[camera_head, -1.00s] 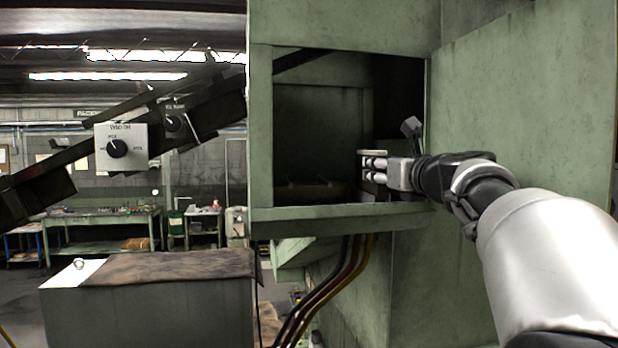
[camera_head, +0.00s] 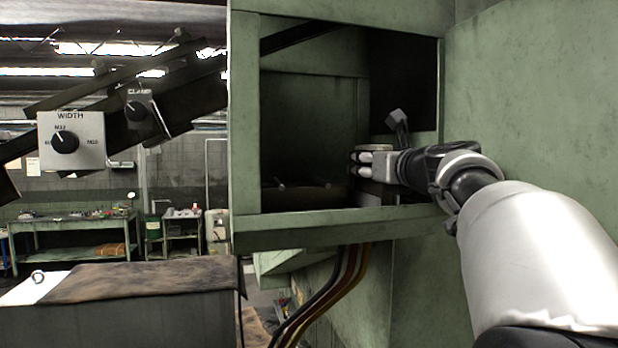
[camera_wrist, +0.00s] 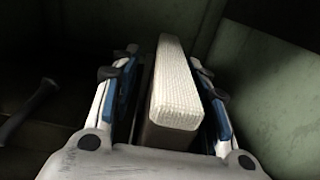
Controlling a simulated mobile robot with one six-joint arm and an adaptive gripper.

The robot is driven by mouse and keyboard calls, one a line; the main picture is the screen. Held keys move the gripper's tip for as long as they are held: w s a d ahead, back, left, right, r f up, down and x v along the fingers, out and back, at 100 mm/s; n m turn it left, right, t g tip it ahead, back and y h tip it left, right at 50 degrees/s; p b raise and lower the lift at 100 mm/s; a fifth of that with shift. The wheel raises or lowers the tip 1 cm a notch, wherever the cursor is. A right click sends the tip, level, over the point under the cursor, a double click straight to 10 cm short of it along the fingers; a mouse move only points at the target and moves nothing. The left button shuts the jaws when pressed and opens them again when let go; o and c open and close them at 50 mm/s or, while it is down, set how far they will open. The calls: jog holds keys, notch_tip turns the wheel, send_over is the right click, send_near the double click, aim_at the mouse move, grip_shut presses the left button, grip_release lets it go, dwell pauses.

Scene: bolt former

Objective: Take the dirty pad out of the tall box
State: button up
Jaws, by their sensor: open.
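A pale, cream-white pad (camera_wrist: 175,85) with a woven texture stands on edge in the wrist view. Its lower part goes down into a narrow grey-brown holder (camera_wrist: 165,138), which may be the tall box. My gripper (camera_wrist: 165,62) is open, with one blue-lined finger on each side of the pad. The right finger is close to the pad; contact cannot be told. In the head view my gripper (camera_head: 360,163) is inside the green opening at its right side. The pad's lower part is hidden, and I see no clear dirt on it.
The green housing (camera_head: 340,232) frames the opening with a sill below and a post on the left. A green wall (camera_head: 540,110) stands close on the right of my arm. A dark rod (camera_wrist: 28,108) lies left of my gripper. Cables (camera_head: 335,290) hang under the sill.

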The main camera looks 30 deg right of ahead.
jog(key=shift+s, duration=0.1)
jog(key=shift+c, duration=0.2)
jog(key=shift+d, duration=0.15)
jog(key=shift+c, duration=1.4)
jog(key=c, duration=0.4)
grip_shut()
